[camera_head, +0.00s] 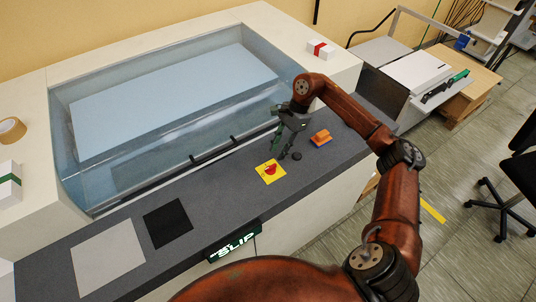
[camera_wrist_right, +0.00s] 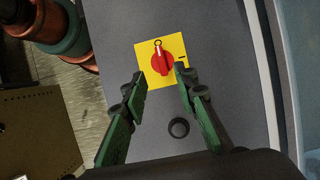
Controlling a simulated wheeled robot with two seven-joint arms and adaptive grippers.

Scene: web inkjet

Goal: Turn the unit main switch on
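The main switch is a red rotary knob (camera_head: 270,170) on a yellow square plate (camera_head: 266,179), set on the dark grey top of the machine's front. In the right wrist view the red knob (camera_wrist_right: 162,64) has its white mark toward the O at the top; the I mark is to its right. My right gripper (camera_head: 279,148) hangs above the panel close to the switch. In the wrist view its two green fingers (camera_wrist_right: 157,76) are apart, with the knob just beyond and between their tips. Nothing is held. My left gripper is not in view.
A black round button (camera_head: 297,156) and an orange-and-blue item (camera_head: 321,138) are right of the switch. A clear cover (camera_head: 120,180) lies behind the panel. A black square (camera_head: 167,222) and a grey square (camera_head: 108,256) lie left. A red-and-white box (camera_head: 321,49) stands at the back.

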